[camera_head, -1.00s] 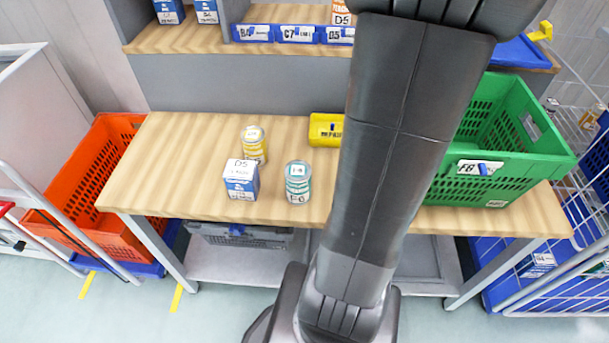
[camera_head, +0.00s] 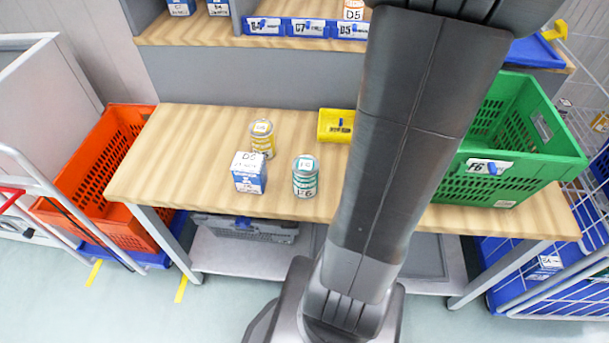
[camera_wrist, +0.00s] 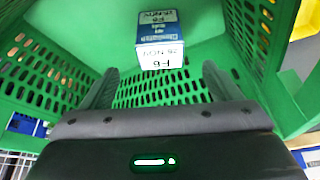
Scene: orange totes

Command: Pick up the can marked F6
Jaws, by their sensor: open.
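The can marked F6 (camera_head: 305,178) stands upright on the wooden table (camera_head: 215,200), near its front edge. It is grey-topped with a teal and white label. In the head view my arm hides the table to the right of it, and my gripper is out of that picture. In the wrist view my gripper (camera_wrist: 160,70) is open over the inside of the green crate. A blue and white box marked F6 (camera_wrist: 160,42) lies beyond and between its fingers, apparently not gripped. The can does not show in the wrist view.
A blue and white D5 box (camera_head: 249,173) and a yellow can (camera_head: 262,139) stand left of the F6 can. A yellow bin (camera_head: 334,126) sits behind it. The green crate (camera_head: 545,168) is at the table's right; an orange tote (camera_head: 75,172) stands left of the table.

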